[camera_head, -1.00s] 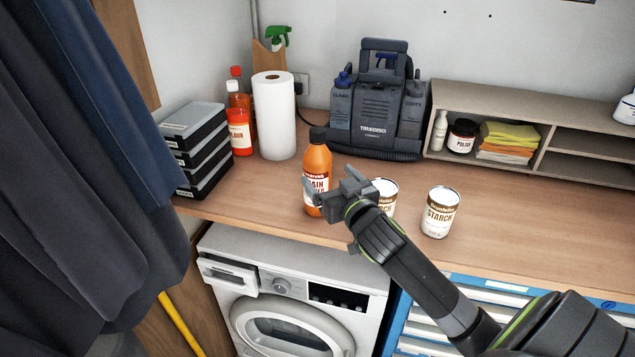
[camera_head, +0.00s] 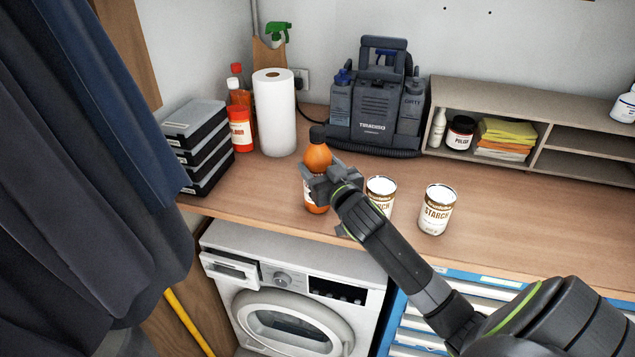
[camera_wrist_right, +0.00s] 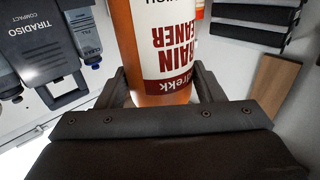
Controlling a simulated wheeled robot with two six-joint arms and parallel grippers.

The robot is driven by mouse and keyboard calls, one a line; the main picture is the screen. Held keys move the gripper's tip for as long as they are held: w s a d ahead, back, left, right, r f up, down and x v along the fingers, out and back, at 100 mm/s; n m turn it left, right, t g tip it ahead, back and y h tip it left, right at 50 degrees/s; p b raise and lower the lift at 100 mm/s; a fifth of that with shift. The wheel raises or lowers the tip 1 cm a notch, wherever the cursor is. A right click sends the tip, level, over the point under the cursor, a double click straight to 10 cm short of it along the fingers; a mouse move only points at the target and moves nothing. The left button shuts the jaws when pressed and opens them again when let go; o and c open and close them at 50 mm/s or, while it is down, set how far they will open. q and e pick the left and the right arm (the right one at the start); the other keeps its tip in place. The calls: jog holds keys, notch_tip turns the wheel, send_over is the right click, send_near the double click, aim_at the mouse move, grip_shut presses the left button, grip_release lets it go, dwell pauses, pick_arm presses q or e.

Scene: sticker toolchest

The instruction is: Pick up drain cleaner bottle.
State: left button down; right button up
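The drain cleaner bottle (camera_head: 317,158) is orange with a dark cap and stands upright near the front of the wooden counter. My right gripper (camera_head: 325,182) is level with the middle of the bottle and hides part of its label. In the right wrist view, the bottle (camera_wrist_right: 160,50) lies between the two fingers of my right gripper (camera_wrist_right: 160,85), one on each side and close to its sides. I cannot tell whether the fingers press on it. My left gripper is not in view.
Two starch cans (camera_head: 437,210) (camera_head: 381,194) stand right of the bottle, the nearer one close to my right arm. A paper towel roll (camera_head: 274,115) and stacked black cases (camera_head: 205,150) are at left. A dark Tiradiso machine (camera_head: 375,105) stands behind. A washing machine (camera_head: 290,275) is below.

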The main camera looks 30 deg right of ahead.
jog(key=c, duration=1.2)
grip_shut()
jog(key=shift+r, duration=0.15)
